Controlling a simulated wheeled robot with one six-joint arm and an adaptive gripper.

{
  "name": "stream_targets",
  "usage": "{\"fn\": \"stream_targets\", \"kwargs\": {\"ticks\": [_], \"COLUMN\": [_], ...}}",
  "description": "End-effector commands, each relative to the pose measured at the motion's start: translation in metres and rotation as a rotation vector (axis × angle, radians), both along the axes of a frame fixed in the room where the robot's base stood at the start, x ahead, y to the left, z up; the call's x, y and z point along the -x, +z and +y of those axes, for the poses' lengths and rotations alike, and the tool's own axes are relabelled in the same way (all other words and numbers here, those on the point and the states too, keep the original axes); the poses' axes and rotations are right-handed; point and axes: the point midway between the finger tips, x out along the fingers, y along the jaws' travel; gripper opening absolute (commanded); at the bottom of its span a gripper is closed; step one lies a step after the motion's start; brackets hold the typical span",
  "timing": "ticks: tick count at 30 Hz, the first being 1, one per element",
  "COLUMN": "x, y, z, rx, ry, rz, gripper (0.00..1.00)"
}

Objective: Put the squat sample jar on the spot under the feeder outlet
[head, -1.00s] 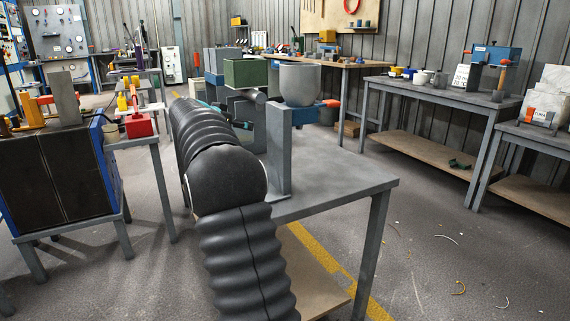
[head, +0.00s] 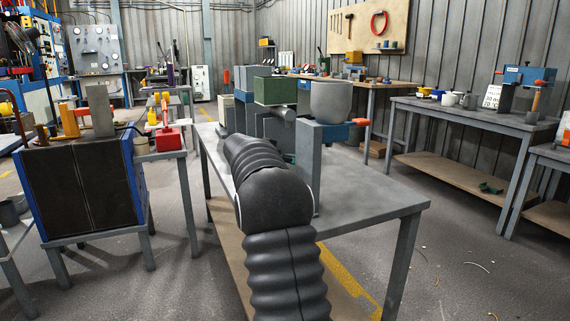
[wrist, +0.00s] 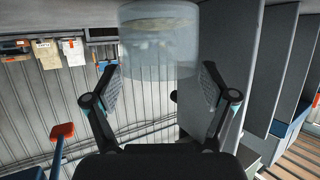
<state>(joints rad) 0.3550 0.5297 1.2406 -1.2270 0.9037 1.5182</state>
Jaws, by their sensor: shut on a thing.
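The squat sample jar (wrist: 158,45) is clear, with a pale layer inside, and shows at the top middle of the wrist view. My gripper (wrist: 160,85) is shut on it, with one finger on each side. In the head view my black arm hides the gripper and the jar. A grey bowl-like hopper (head: 331,98) stands above a grey upright (head: 308,155) on the metal bench, with a blue part and an orange-red handle (head: 360,122) beside it. This may be the feeder. Its outlet and the spot under it cannot be made out.
The near right of the bench top (head: 375,200) is clear. A green box (head: 275,90) and grey blocks stand at its far end. A dark cabinet (head: 80,190) stands at left, and another workbench (head: 470,112) at right. In the wrist view, grey panels (wrist: 275,70) stand close on the right.

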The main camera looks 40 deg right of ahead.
Motion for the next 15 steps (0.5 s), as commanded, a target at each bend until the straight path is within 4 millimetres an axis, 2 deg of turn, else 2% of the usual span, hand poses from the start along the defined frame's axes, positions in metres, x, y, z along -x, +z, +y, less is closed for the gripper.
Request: {"fn": "stream_targets", "kwargs": {"ticks": [3, 15], "x": [0.0003, 0.0002], "y": [-0.0109, -0.0149], "z": [0.0002, 0.0002], "rx": [0.000, 0.000], "ry": [0.000, 0.000], "rz": [0.000, -0.001], "gripper": [0.48, 0.48]}}
